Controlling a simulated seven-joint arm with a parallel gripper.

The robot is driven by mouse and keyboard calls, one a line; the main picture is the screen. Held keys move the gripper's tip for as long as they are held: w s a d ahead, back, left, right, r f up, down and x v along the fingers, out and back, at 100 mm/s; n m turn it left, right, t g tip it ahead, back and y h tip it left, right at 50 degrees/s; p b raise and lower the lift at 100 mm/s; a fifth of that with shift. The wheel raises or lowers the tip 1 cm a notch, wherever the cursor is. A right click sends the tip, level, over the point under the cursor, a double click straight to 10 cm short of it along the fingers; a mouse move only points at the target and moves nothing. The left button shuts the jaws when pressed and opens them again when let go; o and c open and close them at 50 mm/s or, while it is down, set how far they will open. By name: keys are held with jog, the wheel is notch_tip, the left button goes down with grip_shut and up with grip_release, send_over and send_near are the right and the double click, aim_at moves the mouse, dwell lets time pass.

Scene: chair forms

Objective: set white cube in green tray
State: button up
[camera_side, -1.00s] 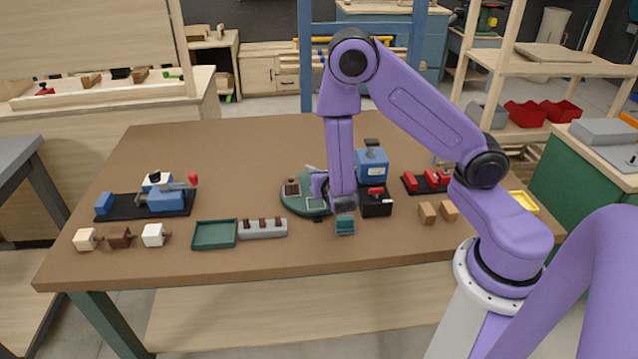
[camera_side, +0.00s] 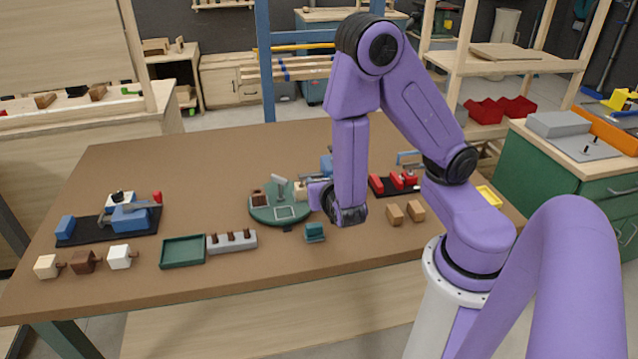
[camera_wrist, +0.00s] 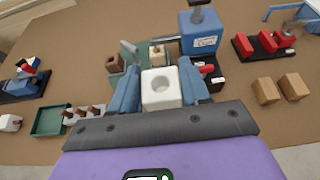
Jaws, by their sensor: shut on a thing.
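My gripper (camera_wrist: 160,76) is shut on a white cube (camera_wrist: 162,91) with a round hollow in its top; a blue finger presses each side. The green tray (camera_side: 184,251) is a shallow, empty rectangle at the table's front left, well left of my gripper. It also shows at the left in the wrist view (camera_wrist: 48,121). Another white cube (camera_side: 120,257) with a brown peg lies left of the tray.
A grey rack with brown pegs (camera_side: 232,242) sits right beside the tray. Tan blocks (camera_side: 405,212) are to the right. A blue machine (camera_side: 128,216) stands at the left.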

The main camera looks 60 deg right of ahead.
jog(key=w+a+f, duration=0.3)
jog(key=w+a, duration=0.4)
jog(key=w, duration=0.1)
jog(key=w+a+f, duration=0.2)
jog(key=w+a, duration=0.5)
jog(key=w, duration=0.1)
send_over(184, 252)
notch_tip(184, 252, down, 3)
jog(key=shift+w+f, duration=0.1)
jog(key=shift+f, duration=2.65)
jog(key=shift+f, duration=0.6)
jog(key=o, duration=1.6)
jog(key=shift+c, duration=0.2)
jog(key=shift+r, duration=3.05)
